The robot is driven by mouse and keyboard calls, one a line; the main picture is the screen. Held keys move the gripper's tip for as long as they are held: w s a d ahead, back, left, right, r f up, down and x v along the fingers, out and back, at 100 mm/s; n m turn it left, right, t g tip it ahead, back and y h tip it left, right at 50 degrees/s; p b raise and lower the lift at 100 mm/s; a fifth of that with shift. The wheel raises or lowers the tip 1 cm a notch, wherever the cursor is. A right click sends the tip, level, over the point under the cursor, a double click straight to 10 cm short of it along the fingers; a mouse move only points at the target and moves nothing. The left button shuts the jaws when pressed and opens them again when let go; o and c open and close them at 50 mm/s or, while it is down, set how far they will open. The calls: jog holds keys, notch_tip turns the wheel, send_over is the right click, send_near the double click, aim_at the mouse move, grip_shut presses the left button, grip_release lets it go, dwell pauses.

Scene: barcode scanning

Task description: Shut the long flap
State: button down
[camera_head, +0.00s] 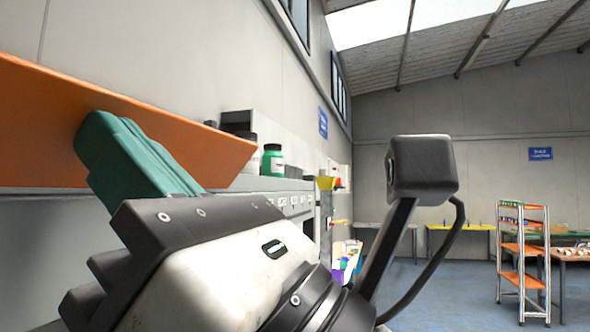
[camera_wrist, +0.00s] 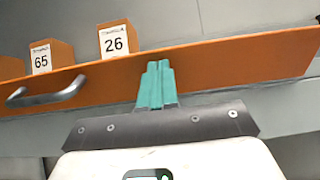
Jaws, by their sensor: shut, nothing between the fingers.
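The long flap is an orange panel (camera_head: 190,135) that juts out from the wall side at the upper left of the head view. In the wrist view the flap (camera_wrist: 240,62) runs across the picture, tilted, with a grey handle (camera_wrist: 48,92) on its left part. My gripper (camera_head: 95,130) has teal fingers, shut and empty. Its fingertips overlap the flap in both views; in the wrist view the gripper (camera_wrist: 157,66) is right of the handle. I cannot tell whether the tips touch the flap. The gripper hides part of the flap in both views.
Behind the flap, orange boxes labelled 65 (camera_wrist: 42,58) and 26 (camera_wrist: 114,40) show. A green jar (camera_head: 273,161) stands on the grey unit past the flap's end. A shelf rack (camera_head: 523,255) is far right. Open floor lies before it.

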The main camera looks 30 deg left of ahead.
dwell(0.3)
jog(key=shift+s+a+r, duration=0.15)
jog(key=shift+a+r, duration=0.15)
jog(key=shift+a, duration=0.45)
jog(key=w+d+b, duration=0.1)
jog(key=d, duration=0.6)
jog(key=shift+w+d, duration=0.4)
dwell(0.4)
